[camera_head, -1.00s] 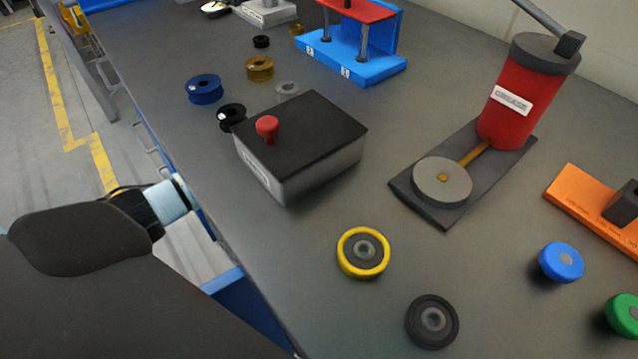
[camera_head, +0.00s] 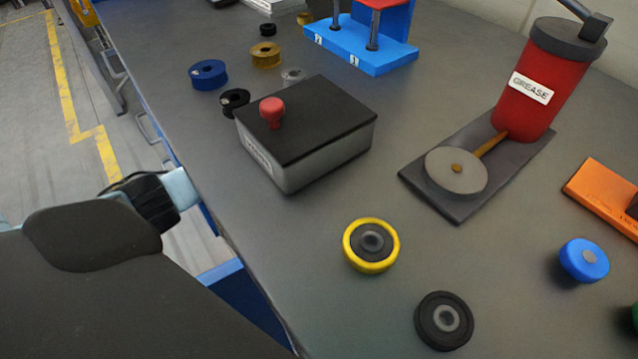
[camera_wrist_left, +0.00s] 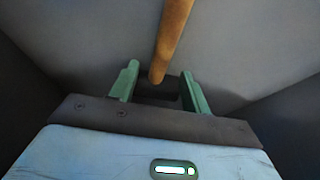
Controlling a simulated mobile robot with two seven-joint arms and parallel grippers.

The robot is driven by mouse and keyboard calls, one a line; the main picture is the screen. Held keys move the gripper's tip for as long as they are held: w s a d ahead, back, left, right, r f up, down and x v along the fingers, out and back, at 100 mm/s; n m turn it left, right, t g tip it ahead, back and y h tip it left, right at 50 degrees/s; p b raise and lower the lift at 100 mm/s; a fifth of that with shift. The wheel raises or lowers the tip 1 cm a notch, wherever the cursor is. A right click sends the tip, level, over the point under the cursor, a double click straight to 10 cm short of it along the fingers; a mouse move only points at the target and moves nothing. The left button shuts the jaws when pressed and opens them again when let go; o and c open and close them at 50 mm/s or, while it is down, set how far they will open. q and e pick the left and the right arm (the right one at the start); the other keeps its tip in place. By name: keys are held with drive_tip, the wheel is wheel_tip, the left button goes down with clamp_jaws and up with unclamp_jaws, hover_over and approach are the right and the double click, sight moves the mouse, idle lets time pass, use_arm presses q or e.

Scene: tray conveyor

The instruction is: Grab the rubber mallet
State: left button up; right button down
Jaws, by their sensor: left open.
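A wooden handle (camera_wrist_left: 172,38), which looks like the rubber mallet's, shows in the left wrist view. It comes down from the top edge, and its lower end lies between the two green fingers of my left gripper (camera_wrist_left: 160,70). The fingers are apart, with a gap on both sides of the handle. The mallet's head is out of view. In the head view my left arm is at the lower left beside the bench, and its gripper is hidden. My right gripper is not in view.
Plain grey surfaces surround the handle in the wrist view. On the bench (camera_head: 300,240) stand a box with a red button (camera_head: 320,160), a red grease pump (camera_head: 525,95) and several wheels, including a yellow-rimmed one (camera_head: 371,268). A blue structure (camera_head: 245,300) is below the bench edge.

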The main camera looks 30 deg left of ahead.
use_arm(q)
drive_tip(key=shift+b+x, duration=0.55)
drive_tip(key=shift+x, duration=1.05)
drive_tip(key=shift+s, duration=0.1)
drive_tip(key=shift+r, duration=0.1)
clamp_jaws()
